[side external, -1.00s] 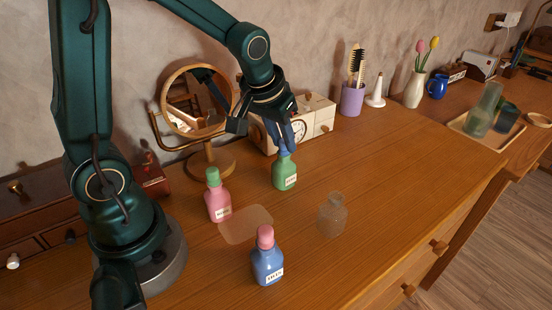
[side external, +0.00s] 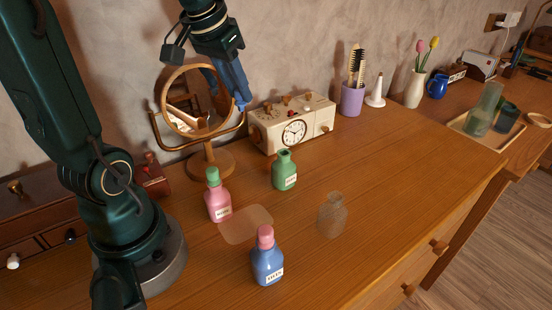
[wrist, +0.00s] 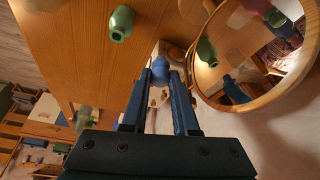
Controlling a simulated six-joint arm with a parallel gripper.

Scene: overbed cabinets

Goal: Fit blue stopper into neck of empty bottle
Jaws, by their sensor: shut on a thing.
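My gripper (side external: 240,98) is raised in front of the round mirror. In the wrist view my gripper (wrist: 160,74) is shut on the blue stopper (wrist: 160,67), which shows between the fingertips. In the side view the stopper is hard to tell from the blue fingers. The empty clear bottle (side external: 331,216) stands upright on the table to the right, well below and apart from my gripper. The green bottle (side external: 285,171) stands with its neck open; it also shows in the wrist view (wrist: 121,23). A pink bottle (side external: 218,203) has a green stopper. A blue bottle (side external: 267,263) has a pink stopper.
The mirror (side external: 206,158) and a cream clock radio (side external: 292,126) stand along the wall near my gripper. A translucent mat (side external: 245,225) lies between the bottles. A purple cup (side external: 352,99) holds brushes farther back. The table right of the clear bottle is free.

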